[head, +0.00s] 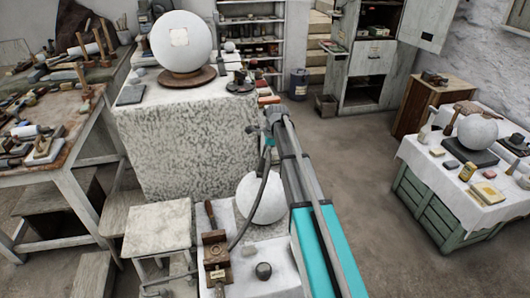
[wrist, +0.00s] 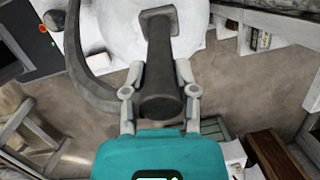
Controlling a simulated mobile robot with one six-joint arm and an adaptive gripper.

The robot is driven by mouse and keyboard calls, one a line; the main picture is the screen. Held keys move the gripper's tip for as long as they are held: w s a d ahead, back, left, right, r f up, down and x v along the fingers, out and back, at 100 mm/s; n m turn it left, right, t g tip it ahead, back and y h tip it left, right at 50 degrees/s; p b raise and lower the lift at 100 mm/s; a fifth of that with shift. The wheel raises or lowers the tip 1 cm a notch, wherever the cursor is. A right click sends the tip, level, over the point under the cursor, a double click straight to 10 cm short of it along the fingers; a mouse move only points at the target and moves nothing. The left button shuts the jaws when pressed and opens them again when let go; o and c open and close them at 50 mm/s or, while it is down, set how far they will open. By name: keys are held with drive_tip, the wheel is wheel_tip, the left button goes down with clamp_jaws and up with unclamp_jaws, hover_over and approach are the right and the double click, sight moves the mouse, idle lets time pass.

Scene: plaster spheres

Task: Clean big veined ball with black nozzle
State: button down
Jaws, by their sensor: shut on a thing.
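My gripper (wrist: 160,92) is shut on a black nozzle (wrist: 160,62) with a wide flat end; a finger lies on each side of it. In the head view my gripper (head: 267,135) is small and partly hidden by my arm. A big white ball (head: 190,52) with a pale square patch stands on a round wooden base, left of and beyond my gripper. A large pale ball (wrist: 118,22) lies behind the nozzle's end in the wrist view; I cannot tell whether they touch. Two other balls stand lower (head: 260,200) and at right (head: 478,134). Veins are too faint to tell.
A grey hose (head: 260,190) hangs from the nozzle to the low table. The mottled block (head: 180,150) bears the big ball, with small tools around it. A cluttered bench (head: 70,150) stands left, a green crate table (head: 430,205) right. Floor (head: 350,160) between is clear.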

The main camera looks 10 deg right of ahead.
drive_tip(key=shift+s, duration=0.15)
drive_tip(key=shift+s, duration=0.6)
drive_tip(key=shift+f, duration=0.2)
idle(0.4)
drive_tip(key=shift+w, duration=0.9)
drive_tip(key=shift+w+r, duration=0.1)
drive_tip(key=shift+w, duration=0.5)
drive_tip(key=shift+s, duration=0.1)
